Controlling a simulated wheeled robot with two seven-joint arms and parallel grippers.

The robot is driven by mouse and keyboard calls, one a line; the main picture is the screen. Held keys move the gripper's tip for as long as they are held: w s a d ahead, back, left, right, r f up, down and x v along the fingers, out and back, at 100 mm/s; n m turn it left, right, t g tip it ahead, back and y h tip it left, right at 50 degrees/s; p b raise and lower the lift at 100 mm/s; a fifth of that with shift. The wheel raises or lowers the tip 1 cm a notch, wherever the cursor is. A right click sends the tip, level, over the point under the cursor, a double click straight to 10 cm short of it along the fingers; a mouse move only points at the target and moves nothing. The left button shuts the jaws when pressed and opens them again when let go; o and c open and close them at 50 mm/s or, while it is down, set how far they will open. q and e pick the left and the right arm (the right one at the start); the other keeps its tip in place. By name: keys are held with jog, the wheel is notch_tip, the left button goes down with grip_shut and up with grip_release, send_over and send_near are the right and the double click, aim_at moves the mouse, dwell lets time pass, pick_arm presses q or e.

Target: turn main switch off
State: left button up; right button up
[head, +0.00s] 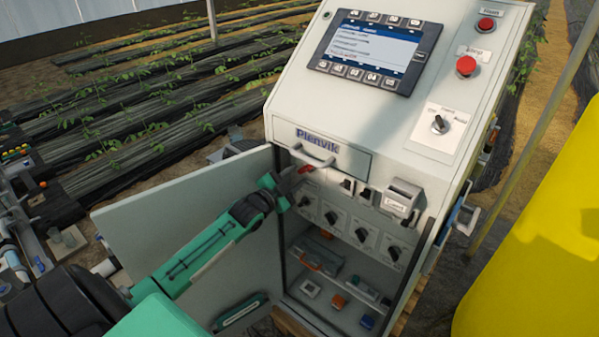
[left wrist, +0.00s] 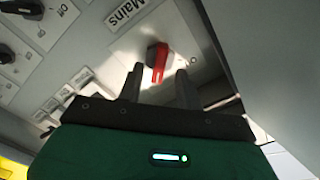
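The main switch is a red rotary handle (head: 306,169) on a grey plate inside the open cabinet, at the upper left of the opening. In the left wrist view the red handle (left wrist: 157,61) shows near the middle, beside a "Mains" label (left wrist: 125,12). My left gripper (head: 288,181) reaches in from the left, close to the handle. Its two fingers (left wrist: 159,80) are apart, with the handle seen between their tips. I cannot tell whether a finger touches it. My right gripper is not in view.
The cabinet door (head: 190,225) stands open left, close to my left arm. Several black knobs (head: 331,217) sit right of the switch. A drawer-like front with a handle (head: 312,157) is just above. A yellow tank (head: 535,240) stands right.

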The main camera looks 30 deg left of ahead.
pick_arm(q)
jog(key=shift+w, duration=0.6)
jog(key=shift+w+d, duration=0.1)
jog(key=shift+w, duration=0.6)
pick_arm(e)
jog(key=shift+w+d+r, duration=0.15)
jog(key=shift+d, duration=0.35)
pick_arm(q)
grip_shut()
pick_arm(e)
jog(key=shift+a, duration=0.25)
